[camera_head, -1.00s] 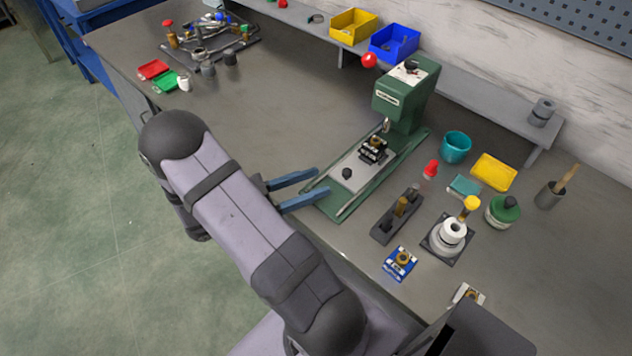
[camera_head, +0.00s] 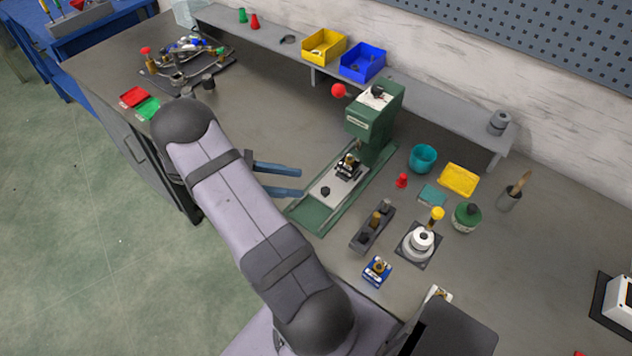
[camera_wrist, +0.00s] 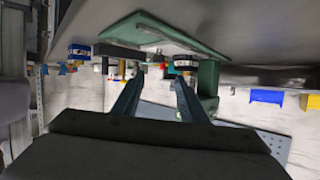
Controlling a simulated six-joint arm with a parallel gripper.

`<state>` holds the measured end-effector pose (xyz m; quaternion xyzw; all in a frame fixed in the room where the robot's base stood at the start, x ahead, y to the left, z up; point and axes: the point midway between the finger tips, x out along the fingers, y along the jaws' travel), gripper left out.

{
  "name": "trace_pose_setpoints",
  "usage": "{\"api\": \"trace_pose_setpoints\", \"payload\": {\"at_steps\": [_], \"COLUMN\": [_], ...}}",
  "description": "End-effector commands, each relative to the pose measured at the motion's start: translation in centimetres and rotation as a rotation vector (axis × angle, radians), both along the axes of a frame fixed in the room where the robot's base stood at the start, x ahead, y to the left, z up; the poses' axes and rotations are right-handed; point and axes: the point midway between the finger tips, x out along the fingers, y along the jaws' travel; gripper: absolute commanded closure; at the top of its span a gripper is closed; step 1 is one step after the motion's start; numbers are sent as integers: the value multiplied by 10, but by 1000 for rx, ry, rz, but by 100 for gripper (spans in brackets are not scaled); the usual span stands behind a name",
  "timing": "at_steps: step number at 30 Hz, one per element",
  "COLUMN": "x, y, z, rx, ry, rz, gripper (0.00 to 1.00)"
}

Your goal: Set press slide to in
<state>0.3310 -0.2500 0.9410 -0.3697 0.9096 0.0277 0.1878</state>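The green press (camera_head: 372,120) stands on the bench with a long green base running toward the bench's front edge. A grey slide plate (camera_head: 333,183) lies on that base. It has a small black knob (camera_head: 325,191) near its front end and a black fixture with a brass part (camera_head: 347,167) near the press column. I cannot tell whether the fixture is directly under the ram. My gripper (camera_head: 301,183) has two blue fingers, apart and empty, left of the knob and not touching it. In the wrist view the open fingers (camera_wrist: 160,76) are below the green base (camera_wrist: 200,42) in the picture.
A dark block with pegs (camera_head: 373,229), a white round part on a dark plate (camera_head: 420,242) and a blue fixture (camera_head: 377,270) stand right of the press base. A teal cup (camera_head: 423,158) is behind them. A red-ball lever (camera_head: 338,90) sticks out from the press.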

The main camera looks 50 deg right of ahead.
Motion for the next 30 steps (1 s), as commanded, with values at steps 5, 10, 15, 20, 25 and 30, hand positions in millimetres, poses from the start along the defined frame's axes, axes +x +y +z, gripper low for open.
{"api": "trace_pose_setpoints", "payload": {"at_steps": [5, 10, 15, 20, 25, 30], "x": [0, -2, -12, -26, -39, -47], "y": [3, 1, -7, -21, -35, -43], "z": [-8, -8, -11, -18, -27, -32], "rx": [78, 80, 79, 78, 78, 78], "ry": [42, 48, 49, 51, 50, 48], "rz": [28, 30, 29, 28, 30, 30], "gripper": [61, 61, 61, 61, 61, 61]}}
